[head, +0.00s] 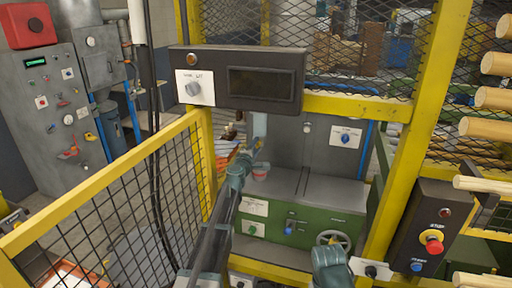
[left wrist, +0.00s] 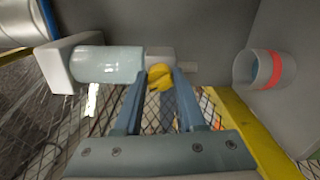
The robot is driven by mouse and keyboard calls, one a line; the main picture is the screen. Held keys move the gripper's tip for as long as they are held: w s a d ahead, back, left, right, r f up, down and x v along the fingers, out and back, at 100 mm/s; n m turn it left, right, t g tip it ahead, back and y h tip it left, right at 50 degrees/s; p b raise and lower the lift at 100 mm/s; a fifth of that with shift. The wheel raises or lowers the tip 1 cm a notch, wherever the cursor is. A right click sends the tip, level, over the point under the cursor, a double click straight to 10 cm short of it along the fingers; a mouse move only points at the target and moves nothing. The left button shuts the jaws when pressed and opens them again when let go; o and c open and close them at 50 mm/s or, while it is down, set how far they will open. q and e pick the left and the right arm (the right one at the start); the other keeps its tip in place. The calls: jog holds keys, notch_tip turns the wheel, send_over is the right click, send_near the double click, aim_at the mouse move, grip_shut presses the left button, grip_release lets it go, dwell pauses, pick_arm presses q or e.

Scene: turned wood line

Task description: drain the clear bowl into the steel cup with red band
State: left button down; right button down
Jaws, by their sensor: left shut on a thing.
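The clear bowl (left wrist: 105,64) is a pale, see-through cylinder set in a light grey block. It also shows in the head view (head: 259,125), below the dark panel box. A yellow knob (left wrist: 158,88) sits by the bowl's end, between the fingers of my left gripper (left wrist: 159,98), which is shut on it. The steel cup with red band (left wrist: 262,68) stands apart from the fingers, beyond the bowl's end. In the head view the cup (head: 261,172) is just below my left gripper (head: 252,148), partly hidden by it.
A yellow mesh fence (head: 110,185) stands on the left and a yellow post (head: 420,120) on the right. The dark panel box (head: 238,78) hangs above the bowl. A green cabinet (head: 300,222) with a grey top is below. A stop-button box (head: 425,230) is at right.

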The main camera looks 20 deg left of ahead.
pick_arm(q)
jog(key=shift+n, duration=1.1)
jog(key=c, duration=0.5)
grip_release()
jog(key=shift+s, duration=0.15)
jog(key=s, duration=1.3)
jog(key=shift+s+a, duration=0.3)
jog(key=shift+d, duration=0.1)
